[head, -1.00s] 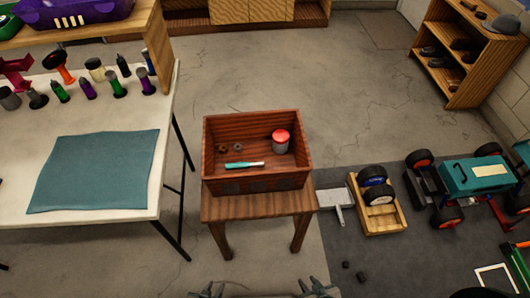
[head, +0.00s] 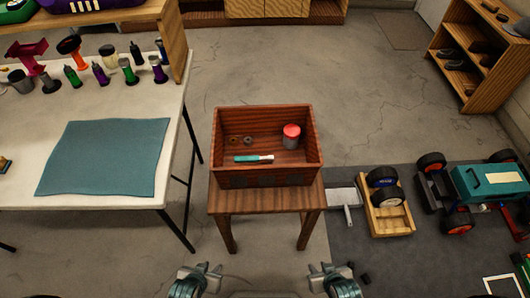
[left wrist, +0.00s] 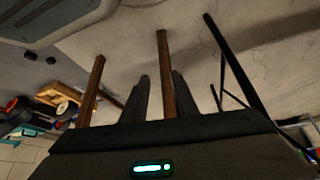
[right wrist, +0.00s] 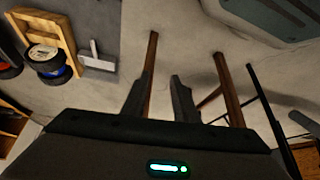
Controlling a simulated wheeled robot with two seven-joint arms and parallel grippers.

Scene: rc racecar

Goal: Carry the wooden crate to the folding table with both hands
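The wooden crate (head: 267,178) is open-topped and reddish brown, and sits upright on a small wooden stand (head: 226,203). Inside it are a red-lidded jar (head: 291,137), a teal-handled tool (head: 251,159) and two small round parts. The folding table (head: 95,216), with a pale top and thin dark legs, stands to the left. My left gripper (head: 200,276) and right gripper (head: 334,276) are at the bottom of the head view, nearer than the crate and apart from it. Each wrist view shows spread, empty fingers, left (left wrist: 160,82) and right (right wrist: 160,82). The crate cannot be made out in the wrist views.
A teal mat (head: 104,158) lies on the folding table, with several tools and bottles behind it. Right of the stand are a wooden wheel rack (head: 390,219) and an RC car (head: 490,181) on a dark mat. The floor behind the crate is clear.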

